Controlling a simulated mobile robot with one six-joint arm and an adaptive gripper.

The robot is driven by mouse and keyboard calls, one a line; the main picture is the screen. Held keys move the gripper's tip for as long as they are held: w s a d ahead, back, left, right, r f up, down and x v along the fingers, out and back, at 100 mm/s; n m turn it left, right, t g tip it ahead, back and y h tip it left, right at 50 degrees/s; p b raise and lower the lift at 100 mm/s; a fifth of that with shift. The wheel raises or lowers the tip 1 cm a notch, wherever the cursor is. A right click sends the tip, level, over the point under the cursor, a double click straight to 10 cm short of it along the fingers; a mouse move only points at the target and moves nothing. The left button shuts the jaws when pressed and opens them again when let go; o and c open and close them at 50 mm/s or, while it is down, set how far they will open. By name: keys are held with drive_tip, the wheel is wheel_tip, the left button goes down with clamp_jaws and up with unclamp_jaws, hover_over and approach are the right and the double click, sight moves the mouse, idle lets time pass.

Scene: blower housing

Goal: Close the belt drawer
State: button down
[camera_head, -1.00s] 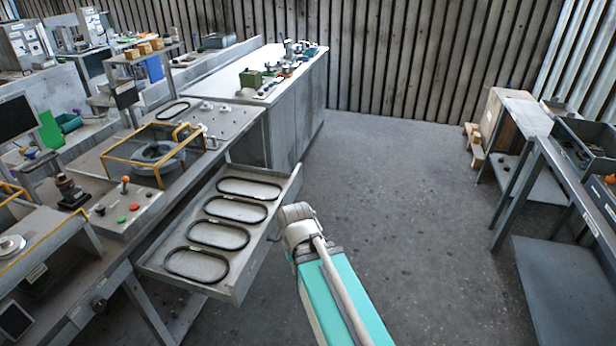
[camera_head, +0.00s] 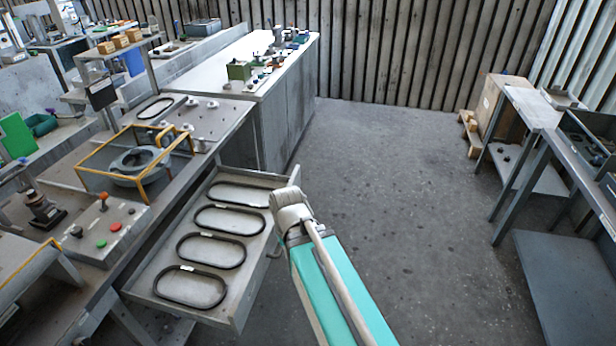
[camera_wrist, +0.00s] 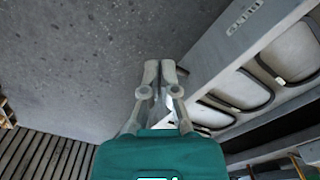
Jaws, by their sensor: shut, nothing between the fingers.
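The belt drawer (camera_head: 246,288) is pulled out from the bench at the left, its grey tray open to view. Several black oval belts (camera_head: 218,222) lie flat in a row inside it. A handle shows partly on its outer front, beside my arm. In the wrist view the drawer's front panel (camera_wrist: 207,52), with a small label, runs diagonally at the right. My gripper (camera_wrist: 168,68) is shut and empty, its fingertips together close beside that panel. I cannot tell whether they touch it. In the head view my arm hides the gripper.
The bench carries a yellow-framed housing fixture (camera_head: 135,160) and a button box (camera_head: 105,230). A white-topped cabinet (camera_head: 215,70) stands beyond the drawer. Grey floor (camera_head: 400,210) is clear between the drawer and the shelves (camera_head: 540,150) at the right.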

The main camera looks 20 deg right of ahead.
drive_tip(key=shift+a, duration=0.3)
drive_tip(key=shift+w+a, duration=0.1)
